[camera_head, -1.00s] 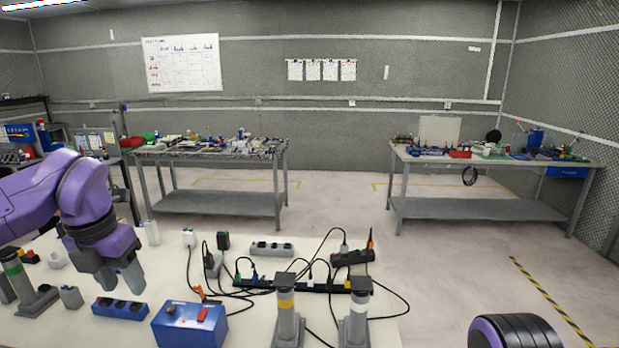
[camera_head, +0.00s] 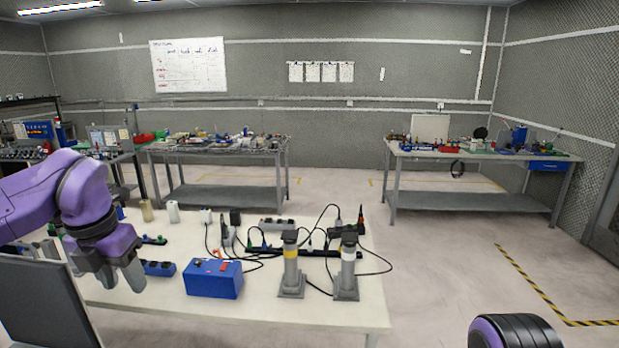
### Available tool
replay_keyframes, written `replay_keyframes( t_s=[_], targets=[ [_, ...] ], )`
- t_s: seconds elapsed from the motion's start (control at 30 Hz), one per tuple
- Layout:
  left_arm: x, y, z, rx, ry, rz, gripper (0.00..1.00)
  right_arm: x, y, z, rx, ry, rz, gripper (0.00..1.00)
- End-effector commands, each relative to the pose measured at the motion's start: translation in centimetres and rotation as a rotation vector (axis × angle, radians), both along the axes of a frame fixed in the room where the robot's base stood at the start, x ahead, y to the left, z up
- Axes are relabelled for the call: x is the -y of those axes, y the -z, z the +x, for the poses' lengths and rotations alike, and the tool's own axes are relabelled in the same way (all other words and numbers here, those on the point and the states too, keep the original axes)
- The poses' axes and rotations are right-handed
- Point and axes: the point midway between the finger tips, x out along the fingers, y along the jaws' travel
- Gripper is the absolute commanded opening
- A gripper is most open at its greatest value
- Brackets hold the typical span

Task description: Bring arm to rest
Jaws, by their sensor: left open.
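My left gripper (camera_head: 122,275) hangs from the purple left arm at the left of the head view. Its grey fingers point down, in front of the left part of the near white table (camera_head: 250,314) in the picture. It is open, and I see nothing between its fingers. A small purple and black part of my right arm shows at the bottom right, and its gripper is out of view.
A dark grey panel (camera_head: 42,305) is at the lower left. The floor at right is clear.

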Motion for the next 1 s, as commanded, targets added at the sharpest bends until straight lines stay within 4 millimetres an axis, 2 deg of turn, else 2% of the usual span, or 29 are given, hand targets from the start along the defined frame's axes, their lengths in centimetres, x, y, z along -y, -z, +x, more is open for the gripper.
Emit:
replay_keyframes(
  t_s=[0.17,0.3,0.37,0.57,0.67,0.77,0.8,0.87,0.9,0.97,1.0],
  targets=[
    [-1.3,0.2,1.9,0.112,0.031,0.120,0.49,0.0,0.0,0.0,0.001,0.000,0.000,0.88],
    [-2.1,1.4,3.3,0.184,0.087,0.269,0.49,0.0,0.1,0.1,0.001,0.000,0.000,0.88],
    [-2.3,2.8,4.0,0.207,0.130,0.355,0.49,0.0,0.5,0.1,0.001,0.000,0.000,0.88],
    [-2.0,9.4,5.7,0.237,0.336,0.635,0.49,0.0,2.4,0.0,0.001,0.000,-0.001,0.88],
    [-1.3,13.9,6.1,0.231,0.480,0.763,0.49,0.0,3.6,0.0,0.001,0.000,-0.001,0.88],
    [-0.2,19.8,5.8,0.214,0.673,0.888,0.49,0.0,5.3,0.0,0.001,0.000,-0.001,0.88],
    [0.4,22.7,5.4,0.201,0.768,0.934,0.49,0.0,6.2,0.0,0.001,0.000,-0.001,0.88],
    [1.4,27.1,4.4,0.180,0.921,0.991,0.49,0.0,7.4,0.0,0.001,0.000,-0.001,0.88],
    [2.0,30.1,3.6,0.164,1.025,1.020,0.49,0.0,8.2,0.0,0.001,0.000,-0.001,0.88],
    [2.8,34.3,2.0,0.140,1.176,1.047,0.49,0.0,9.3,0.0,0.001,0.000,-0.001,0.88],
    [3.3,37.1,0.7,0.121,1.275,1.056,0.49,0.0,10.0,0.0,0.001,0.000,-0.001,0.88]
  ],
)
